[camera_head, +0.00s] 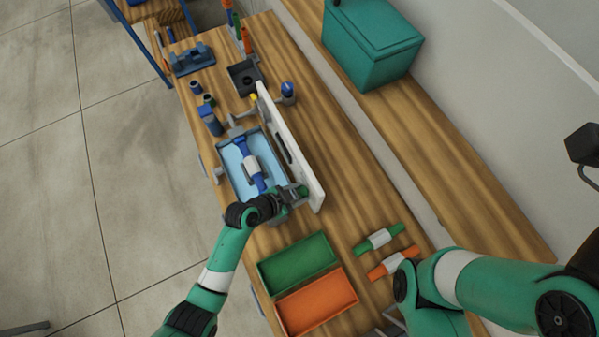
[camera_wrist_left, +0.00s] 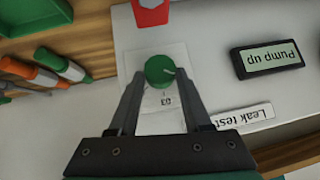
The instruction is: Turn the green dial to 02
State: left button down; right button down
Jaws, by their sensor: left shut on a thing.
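In the left wrist view the green dial (camera_wrist_left: 160,71) sits on a white card on the pale panel (camera_wrist_left: 215,30). A light pointer line on the dial points to the right in the picture. An upside-down mark that looks like 03 is printed below it; I cannot make out 02. My left gripper (camera_wrist_left: 160,78) is shut on the dial, one finger on each side. In the head view my left gripper (camera_head: 297,192) is at the near end of the white panel (camera_head: 292,145), hiding the dial. My right gripper (camera_head: 392,322) is only partly visible at the bottom.
A "Pump up" display (camera_wrist_left: 267,60) and a "Leak test" label (camera_wrist_left: 243,116) are on the panel, with a red part (camera_wrist_left: 150,12) above the dial. A green tray (camera_head: 298,262) and orange tray (camera_head: 317,302) stand nearby. Green and orange fittings lie to their right.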

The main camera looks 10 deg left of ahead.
pick_arm(q)
jog(key=shift+a+g, duration=0.1)
jog(key=shift+g, duration=0.2)
pick_arm(e)
jog(key=shift+r, duration=0.3)
pick_arm(q)
jog(key=shift+c, duration=1.8)
grip_release()
